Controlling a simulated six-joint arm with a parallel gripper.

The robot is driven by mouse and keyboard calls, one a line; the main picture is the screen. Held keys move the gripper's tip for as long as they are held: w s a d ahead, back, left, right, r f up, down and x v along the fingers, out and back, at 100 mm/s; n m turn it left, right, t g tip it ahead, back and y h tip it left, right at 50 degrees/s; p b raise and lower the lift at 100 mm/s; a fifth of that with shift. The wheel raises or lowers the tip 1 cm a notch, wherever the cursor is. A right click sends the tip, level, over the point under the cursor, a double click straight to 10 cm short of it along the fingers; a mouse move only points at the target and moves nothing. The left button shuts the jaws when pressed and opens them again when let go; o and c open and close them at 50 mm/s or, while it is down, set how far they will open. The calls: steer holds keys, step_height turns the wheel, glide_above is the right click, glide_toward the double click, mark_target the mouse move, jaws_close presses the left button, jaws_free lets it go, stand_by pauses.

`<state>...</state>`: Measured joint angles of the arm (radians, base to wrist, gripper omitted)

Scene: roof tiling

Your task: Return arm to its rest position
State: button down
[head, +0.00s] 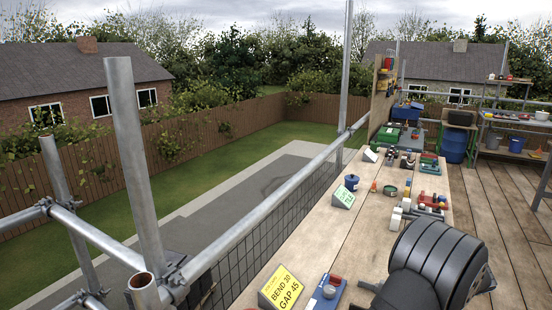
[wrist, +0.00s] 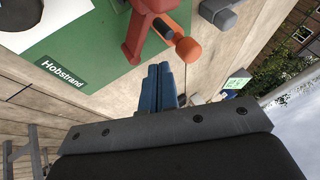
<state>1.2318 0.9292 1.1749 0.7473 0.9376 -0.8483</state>
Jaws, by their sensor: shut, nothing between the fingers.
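Just above the fingertips in that view is a red tool or fixture with an orange round knob (wrist: 188,49). It stands at the edge of a green board (wrist: 95,75) labelled "Hobstrand"; I cannot tell whether the fingers touch anything. In the head view a thick dark part of my arm fills the lower right, over the bench (head: 325,230); the fingertips are not visible there.
A yellow sign (head: 282,290) reading "BEND 30 GAP 45" and a blue-and-red device (head: 325,294) stand at the bench's near end. A blue pot (head: 351,182), a green sign (head: 343,197) and several small tools lie farther along. A scaffold rail (head: 265,215) runs along the bench's left side.

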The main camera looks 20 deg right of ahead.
steer(key=shift+w+a, duration=0.65)
steer(key=shift+w, duration=0.2)
